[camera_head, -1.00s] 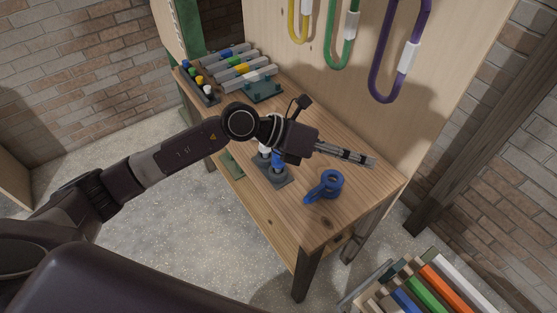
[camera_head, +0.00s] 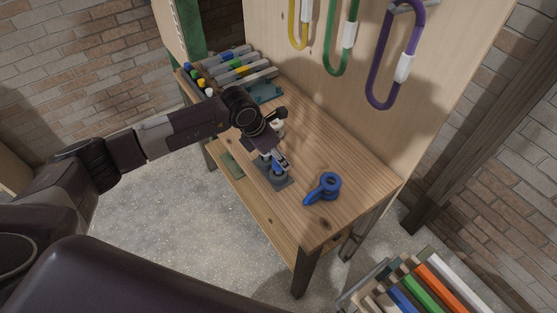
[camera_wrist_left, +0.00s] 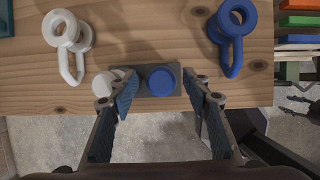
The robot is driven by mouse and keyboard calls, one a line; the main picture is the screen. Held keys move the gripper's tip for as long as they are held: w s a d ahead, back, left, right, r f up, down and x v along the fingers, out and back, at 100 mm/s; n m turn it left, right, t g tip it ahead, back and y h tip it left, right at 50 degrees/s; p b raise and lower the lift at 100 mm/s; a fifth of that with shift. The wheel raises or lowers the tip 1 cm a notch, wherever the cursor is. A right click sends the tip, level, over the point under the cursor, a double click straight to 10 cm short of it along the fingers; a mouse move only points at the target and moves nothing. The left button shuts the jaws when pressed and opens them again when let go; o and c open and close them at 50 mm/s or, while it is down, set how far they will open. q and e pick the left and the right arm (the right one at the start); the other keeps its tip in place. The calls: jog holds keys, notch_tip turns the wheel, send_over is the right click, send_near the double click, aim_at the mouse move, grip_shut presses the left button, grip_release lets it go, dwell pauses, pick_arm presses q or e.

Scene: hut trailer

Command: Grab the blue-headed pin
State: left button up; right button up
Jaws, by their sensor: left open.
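The blue-headed pin (camera_wrist_left: 161,81) stands in a dark grey base block (camera_wrist_left: 178,70) near the table's edge. A white-headed pin (camera_wrist_left: 105,79) stands beside it in the left wrist view. My left gripper (camera_wrist_left: 160,84) is open, with one finger on each side of the blue head. Its left finger lies between the two pins and partly covers the white head. In the head view, my left gripper (camera_head: 281,161) points down over the base block (camera_head: 286,182) and hides most of the pins.
A blue ring with a tab (camera_head: 324,188) lies right of the block, and a white ringed part (camera_wrist_left: 68,36) lies left in the wrist view. Coloured bars (camera_head: 235,68) fill the table's far end. Purple, green and yellow loops (camera_head: 403,68) hang on the back panel.

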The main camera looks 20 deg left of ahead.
pick_arm(q)
jog(key=shift+w+d+f, duration=0.1)
jog(key=shift+w+f, duration=0.05)
jog(key=shift+f, duration=0.35)
pick_arm(e)
jog(key=shift+d+r, duration=0.1)
jog(key=shift+d, duration=0.15)
pick_arm(q)
grip_shut()
pick_arm(e)
jog(key=shift+d, duration=0.1)
pick_arm(q)
jog(key=shift+r, duration=0.15)
notch_tip(320, 180, up, 20)
jog(key=b, duration=0.5)
jog(key=shift+b, duration=0.3)
pick_arm(e)
jog(key=shift+a+f, duration=0.2)
jog(key=shift+f, duration=2.6)
